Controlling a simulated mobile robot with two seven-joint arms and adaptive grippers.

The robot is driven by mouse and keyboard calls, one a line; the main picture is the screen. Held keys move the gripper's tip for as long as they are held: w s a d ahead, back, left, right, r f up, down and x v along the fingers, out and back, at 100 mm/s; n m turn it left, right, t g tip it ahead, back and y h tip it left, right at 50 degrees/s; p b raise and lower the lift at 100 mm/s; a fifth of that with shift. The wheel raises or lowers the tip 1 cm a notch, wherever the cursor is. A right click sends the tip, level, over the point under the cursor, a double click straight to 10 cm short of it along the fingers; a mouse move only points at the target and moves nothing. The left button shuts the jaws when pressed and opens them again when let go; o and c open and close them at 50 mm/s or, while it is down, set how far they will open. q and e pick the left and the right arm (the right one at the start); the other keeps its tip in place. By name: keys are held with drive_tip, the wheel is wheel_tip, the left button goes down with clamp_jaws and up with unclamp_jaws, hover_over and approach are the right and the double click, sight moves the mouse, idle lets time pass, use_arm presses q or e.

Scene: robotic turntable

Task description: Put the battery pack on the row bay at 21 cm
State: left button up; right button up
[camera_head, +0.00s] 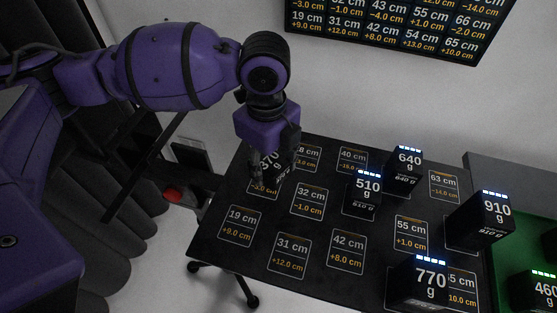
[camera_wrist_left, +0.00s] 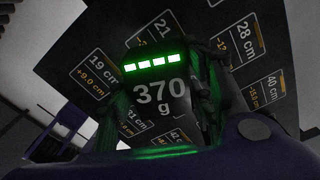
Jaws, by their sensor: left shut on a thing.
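The battery pack is a black block marked 370 g (camera_head: 271,161), partly hidden by my left gripper (camera_head: 268,168). The gripper is shut on it, above the back-left part of the black table. In the left wrist view the pack (camera_wrist_left: 160,92) stands between the fingers with green lights lit. The 21 cm row bay (camera_head: 262,188) is partly covered by the pack and gripper; its −3.0 cm text shows. Its 21 label (camera_wrist_left: 162,30) shows beyond the pack in the wrist view. I cannot tell whether the pack touches the table. My right gripper is out of view.
Other packs stand on the table (camera_head: 225,256): 510 g (camera_head: 367,190), 640 g (camera_head: 406,166), 910 g (camera_head: 490,213) and 770 g (camera_head: 425,280). A 460 g pack (camera_head: 540,290) is at the green area on the right. The 19, 31, 32 and 42 cm bays are empty.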

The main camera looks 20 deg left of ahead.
sight(266, 173)
use_arm(q)
drive_tip(key=f, duration=0.1)
drive_tip(key=a+f, duration=0.1)
drive_tip(key=f, duration=0.1)
drive_tip(key=w+f, duration=0.1)
drive_tip(key=shift+a+f, duration=0.15)
drive_tip(key=shift+f, duration=0.2)
drive_tip(key=shift+f, duration=0.2)
drive_tip(key=o, duration=1.5)
drive_tip(key=shift+s, duration=0.1)
drive_tip(key=shift+r, duration=0.1)
wheel_tip(266, 173, up, 12)
drive_tip(key=shift+r+p, duration=0.1)
drive_tip(key=shift+p, duration=0.25)
